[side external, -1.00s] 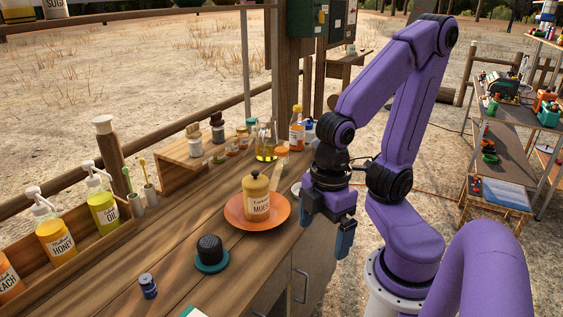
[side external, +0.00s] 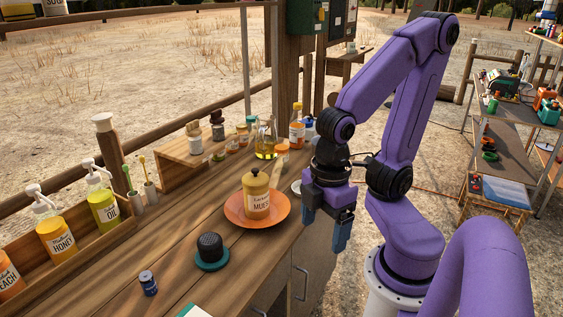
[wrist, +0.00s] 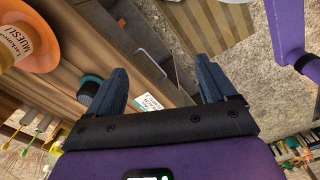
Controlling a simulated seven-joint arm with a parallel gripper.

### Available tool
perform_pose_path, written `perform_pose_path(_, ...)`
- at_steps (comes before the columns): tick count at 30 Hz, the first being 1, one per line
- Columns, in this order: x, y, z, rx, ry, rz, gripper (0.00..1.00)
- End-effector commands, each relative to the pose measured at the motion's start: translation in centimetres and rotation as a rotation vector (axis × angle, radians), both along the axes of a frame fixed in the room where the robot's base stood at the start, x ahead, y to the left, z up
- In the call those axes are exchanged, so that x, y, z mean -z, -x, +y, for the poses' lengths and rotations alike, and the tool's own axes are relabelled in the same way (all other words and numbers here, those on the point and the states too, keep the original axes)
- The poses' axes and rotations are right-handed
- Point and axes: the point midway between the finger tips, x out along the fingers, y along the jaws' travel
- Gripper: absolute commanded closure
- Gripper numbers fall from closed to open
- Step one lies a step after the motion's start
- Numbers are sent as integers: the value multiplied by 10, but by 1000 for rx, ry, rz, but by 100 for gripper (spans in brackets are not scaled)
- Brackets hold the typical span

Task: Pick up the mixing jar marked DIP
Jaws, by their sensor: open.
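I can read no DIP mark on any jar in either view. A tan lidded jar marked MUESLI (side external: 257,198) stands upright on an orange plate (side external: 233,215) on the wooden counter. It also shows at the left of the wrist view, tilted by the camera angle (wrist: 17,45). My gripper (side external: 325,228) hangs off the counter's right edge, to the right of the plate, with its blue fingers pointing down. In the wrist view, its two fingers (wrist: 163,75) are spread apart with nothing between them.
Pump bottles marked HONEY (side external: 58,240) and OIL (side external: 104,208) line the left. A flask (side external: 265,142) and several small jars stand at the back.

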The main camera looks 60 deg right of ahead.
Motion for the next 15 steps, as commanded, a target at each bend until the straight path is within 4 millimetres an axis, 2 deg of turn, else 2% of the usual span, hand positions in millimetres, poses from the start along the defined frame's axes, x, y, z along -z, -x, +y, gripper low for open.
perform_pose_path(8,-50,-1,1,-1,-9,-5,16)
perform_pose_path(15,-45,-61,-10,-23,131,-96,16)
